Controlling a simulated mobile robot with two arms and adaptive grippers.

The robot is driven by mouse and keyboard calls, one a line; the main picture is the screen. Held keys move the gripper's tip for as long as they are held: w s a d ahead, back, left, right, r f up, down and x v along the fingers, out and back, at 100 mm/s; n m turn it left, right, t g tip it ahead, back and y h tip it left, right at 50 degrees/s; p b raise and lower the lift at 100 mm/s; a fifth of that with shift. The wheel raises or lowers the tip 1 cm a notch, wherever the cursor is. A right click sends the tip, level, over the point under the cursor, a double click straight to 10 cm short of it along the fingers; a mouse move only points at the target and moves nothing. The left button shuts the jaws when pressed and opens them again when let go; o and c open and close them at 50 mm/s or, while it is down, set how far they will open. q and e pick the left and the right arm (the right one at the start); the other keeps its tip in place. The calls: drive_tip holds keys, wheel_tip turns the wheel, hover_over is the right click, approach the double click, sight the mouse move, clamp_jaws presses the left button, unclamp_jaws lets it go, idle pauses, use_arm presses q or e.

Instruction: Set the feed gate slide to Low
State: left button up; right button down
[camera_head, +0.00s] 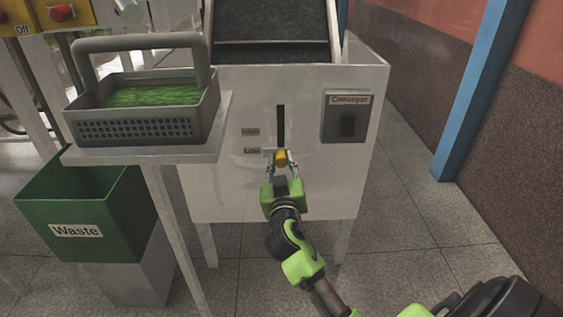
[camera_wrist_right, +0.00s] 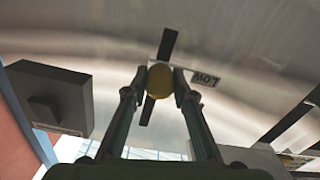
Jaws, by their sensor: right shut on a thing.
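The feed gate slide is a vertical dark slot (camera_head: 281,122) in the white machine front, with a yellow knob (camera_head: 281,158). The knob is low in the slot, beside the "Low" label (camera_head: 252,151) and below the "High" label (camera_head: 251,132). My right gripper (camera_head: 282,167) is shut on the knob. The right wrist view shows the round yellow knob (camera_wrist_right: 160,82) between the two fingertips, with the "Low" label (camera_wrist_right: 205,79) close by. Slot shows on both sides of the knob there. My left gripper is not in view.
A conveyor switch box (camera_head: 347,115) sits right of the slot. A grey basket (camera_head: 143,120) of green material stands on a white shelf (camera_head: 214,136) at left. A green waste bin (camera_head: 120,205) is below. A blue post (camera_head: 471,100) stands at right.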

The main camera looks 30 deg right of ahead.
drive_tip(key=c, duration=1.7)
unclamp_jaws()
drive_tip(key=shift+f, duration=0.35)
drive_tip(key=shift+r, duration=0.1)
drive_tip(key=v, duration=1.2)
